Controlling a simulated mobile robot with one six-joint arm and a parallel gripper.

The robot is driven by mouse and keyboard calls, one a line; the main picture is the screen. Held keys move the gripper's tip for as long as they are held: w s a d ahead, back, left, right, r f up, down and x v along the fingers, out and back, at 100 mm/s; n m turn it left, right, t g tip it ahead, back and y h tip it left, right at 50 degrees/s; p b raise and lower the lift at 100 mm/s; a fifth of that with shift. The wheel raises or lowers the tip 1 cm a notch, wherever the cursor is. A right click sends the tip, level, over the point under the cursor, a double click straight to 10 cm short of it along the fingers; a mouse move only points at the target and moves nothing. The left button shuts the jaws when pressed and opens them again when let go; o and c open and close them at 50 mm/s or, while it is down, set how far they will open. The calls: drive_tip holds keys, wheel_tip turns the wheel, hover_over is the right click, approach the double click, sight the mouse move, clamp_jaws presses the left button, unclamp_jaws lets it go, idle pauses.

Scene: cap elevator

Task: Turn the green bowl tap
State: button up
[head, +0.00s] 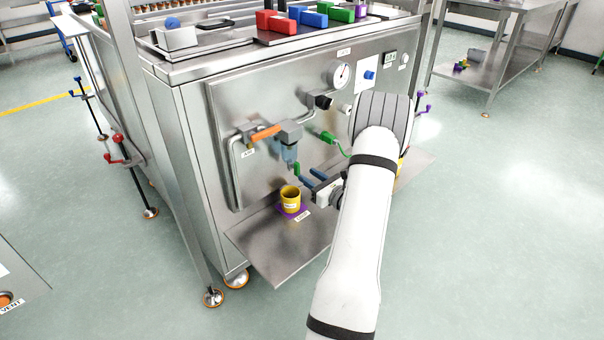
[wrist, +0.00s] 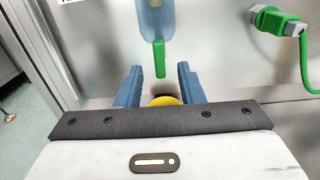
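The green bowl tap (head: 297,169) is a small green lever hanging under the clear bluish bowl (head: 289,152) on the steel panel. In the wrist view the tap (wrist: 159,58) hangs upright below the bowl (wrist: 156,20), ahead of my gripper and in line with the gap between its fingers. My gripper (head: 310,177) has blue fingers and comes in from the right, close to the tap. In the wrist view my gripper (wrist: 159,84) is open, with a finger on each side of the gap. I cannot tell whether either finger touches the tap.
A yellow cup (head: 290,203) stands on a purple mat on the steel shelf (head: 265,249) below the bowl; its rim (wrist: 164,101) shows between my fingers. A green connector (head: 328,136) with a hose sits to the right. An orange lever (head: 265,132) is on the pipe at upper left.

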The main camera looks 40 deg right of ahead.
sight(299, 169)
drive_tip(key=shift+w+a+b, duration=0.2)
drive_tip(key=shift+w+b, duration=0.1)
drive_tip(key=shift+w, duration=1.7)
drive_tip(key=shift+c, duration=0.5)
